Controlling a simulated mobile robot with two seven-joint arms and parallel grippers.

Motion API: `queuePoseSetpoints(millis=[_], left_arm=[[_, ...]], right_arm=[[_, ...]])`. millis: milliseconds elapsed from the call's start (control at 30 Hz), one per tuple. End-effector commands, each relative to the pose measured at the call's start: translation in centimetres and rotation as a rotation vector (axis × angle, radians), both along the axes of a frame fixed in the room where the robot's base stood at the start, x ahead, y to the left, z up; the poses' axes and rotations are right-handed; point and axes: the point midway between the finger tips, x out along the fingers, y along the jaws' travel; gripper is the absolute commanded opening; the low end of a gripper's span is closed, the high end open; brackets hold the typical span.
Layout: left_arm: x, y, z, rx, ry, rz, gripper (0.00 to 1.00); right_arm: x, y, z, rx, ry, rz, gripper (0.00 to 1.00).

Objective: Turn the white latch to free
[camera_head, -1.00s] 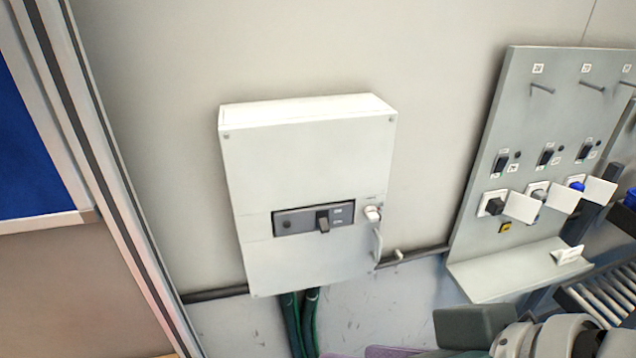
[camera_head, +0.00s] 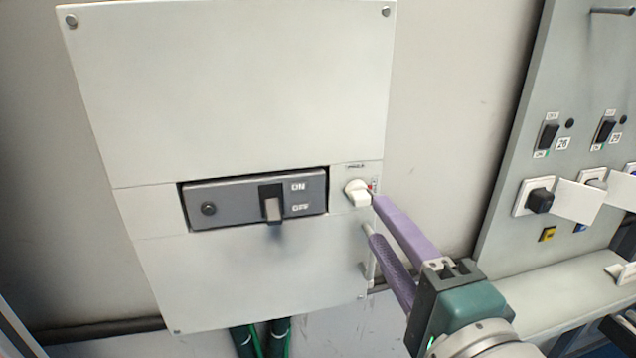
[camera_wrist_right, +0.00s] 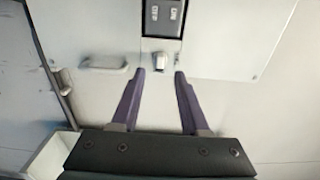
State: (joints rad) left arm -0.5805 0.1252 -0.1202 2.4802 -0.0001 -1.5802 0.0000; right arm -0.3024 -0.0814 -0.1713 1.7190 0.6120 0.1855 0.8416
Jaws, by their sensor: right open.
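The white latch (camera_head: 357,193) is a small knob on the right side of the white box's front, beside a dark breaker panel. My right gripper (camera_head: 370,214) comes in from the lower right with its purple fingers apart and empty. In the head view its upper fingertip is close to the latch's lower right; I cannot tell whether it touches. In the right wrist view the latch (camera_wrist_right: 161,62) lies just beyond and between the open fingertips (camera_wrist_right: 160,73). My left gripper is not in view.
The breaker panel has a dark lever (camera_head: 272,208) beside ON and OFF labels. A handle (camera_head: 368,262) sits on the box below the latch. A grey panel (camera_head: 500,205) with switches and plugs stands at the right. Green cables (camera_head: 262,338) run below the box.

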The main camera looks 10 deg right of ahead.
Motion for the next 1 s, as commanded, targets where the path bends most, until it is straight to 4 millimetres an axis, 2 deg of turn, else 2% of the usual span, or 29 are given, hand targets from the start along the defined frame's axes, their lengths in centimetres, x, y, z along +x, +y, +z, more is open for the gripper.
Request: queuePoseSetpoints(millis=[100, 300, 700, 1000], left_arm=[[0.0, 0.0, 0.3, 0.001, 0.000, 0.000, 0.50], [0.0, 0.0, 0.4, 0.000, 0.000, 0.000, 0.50], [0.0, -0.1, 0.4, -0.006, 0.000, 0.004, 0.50], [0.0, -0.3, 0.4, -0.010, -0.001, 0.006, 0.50]], right_arm=[[2.3, 0.1, 0.2, -0.001, -0.002, 0.000, 0.45], [4.7, 0.2, 0.1, -0.002, -0.001, 0.001, 0.45], [5.4, 0.2, 0.0, -0.003, 0.001, 0.001, 0.44], [5.4, 0.2, 0.0, -0.003, 0.001, 0.001, 0.10]])
